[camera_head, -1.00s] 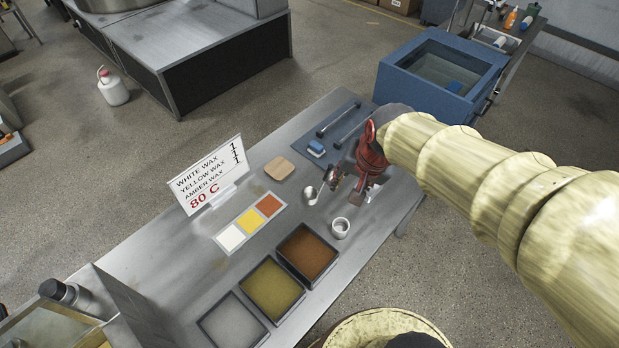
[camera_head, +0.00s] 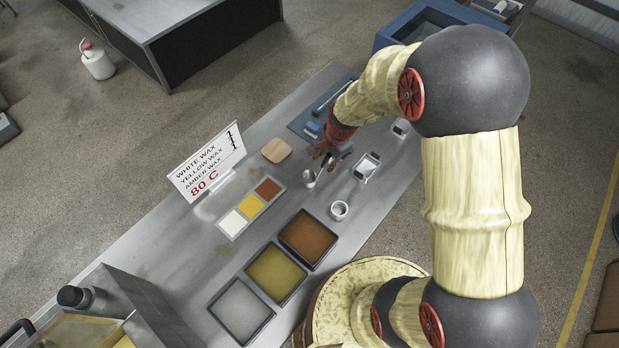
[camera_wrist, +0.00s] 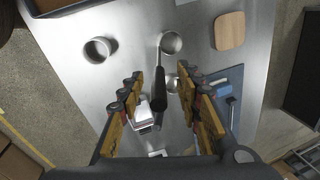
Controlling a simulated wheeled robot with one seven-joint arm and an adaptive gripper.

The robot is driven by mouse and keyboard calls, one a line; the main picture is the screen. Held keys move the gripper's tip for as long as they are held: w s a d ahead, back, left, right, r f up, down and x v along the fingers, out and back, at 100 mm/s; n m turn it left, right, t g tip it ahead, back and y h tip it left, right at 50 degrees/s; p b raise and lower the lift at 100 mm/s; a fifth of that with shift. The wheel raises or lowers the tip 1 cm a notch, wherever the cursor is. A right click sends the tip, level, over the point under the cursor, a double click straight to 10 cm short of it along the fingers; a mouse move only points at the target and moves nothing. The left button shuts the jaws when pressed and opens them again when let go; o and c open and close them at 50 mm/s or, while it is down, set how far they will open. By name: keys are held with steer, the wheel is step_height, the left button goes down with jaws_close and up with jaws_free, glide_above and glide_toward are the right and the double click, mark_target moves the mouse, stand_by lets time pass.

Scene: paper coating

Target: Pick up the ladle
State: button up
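The ladle has a metal cup (camera_head: 309,179) and a black handle. It is on the grey metal table, and the handle is partly hidden by my gripper in the head view. In the wrist view, the cup (camera_wrist: 171,43) is near the top and the black handle (camera_wrist: 159,88) points down toward my palm. My gripper (camera_wrist: 166,98) is open, with one finger on each side of the handle. A gap shows on both sides, and I see no contact. In the head view my gripper (camera_head: 328,158) is low over the table beside the ladle cup.
A small round cup (camera_head: 339,210), a metal-rimmed container (camera_head: 367,167) and wax trays (camera_head: 308,239) stand near. A blue mat (camera_head: 303,122) is beyond my gripper.

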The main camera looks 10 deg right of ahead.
mark_target(324, 167)
steer(key=x, duration=0.3)
steer(key=shift+f, duration=0.25)
steer(key=c, duration=0.3)
jaws_close()
